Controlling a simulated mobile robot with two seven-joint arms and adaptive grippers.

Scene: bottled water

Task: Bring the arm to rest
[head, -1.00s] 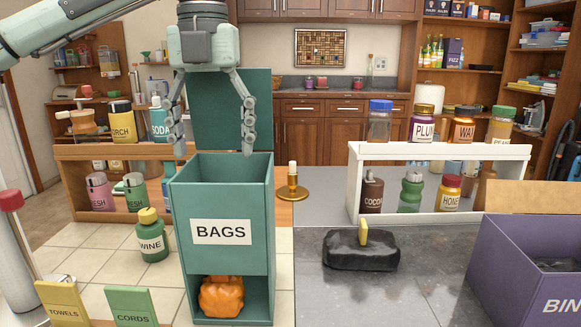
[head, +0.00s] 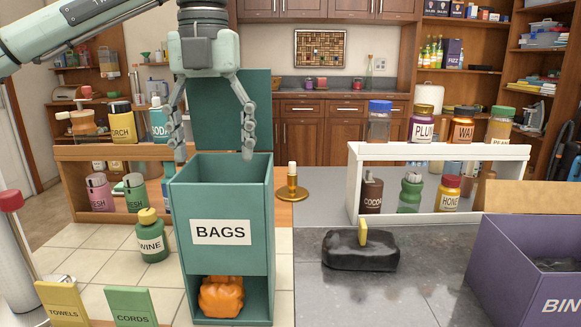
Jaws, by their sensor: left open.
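My left gripper (head: 213,150) comes in from the upper left and hangs pointing down over the open top of the green bin labelled BAGS (head: 222,257). Its two fingers are spread apart with nothing between them. The fingertips are around the level of the bin's back rim. An orange bag-like lump (head: 221,297) sits in the opening at the bottom of the bin. My right gripper is not in the view.
A green WINE bottle (head: 151,240) stands left of the bin. A brass candlestick (head: 292,186) and a black block with a yellow tab (head: 361,252) are to the right. A white shelf (head: 440,151) with bottles and a purple bin (head: 520,270) stand further right.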

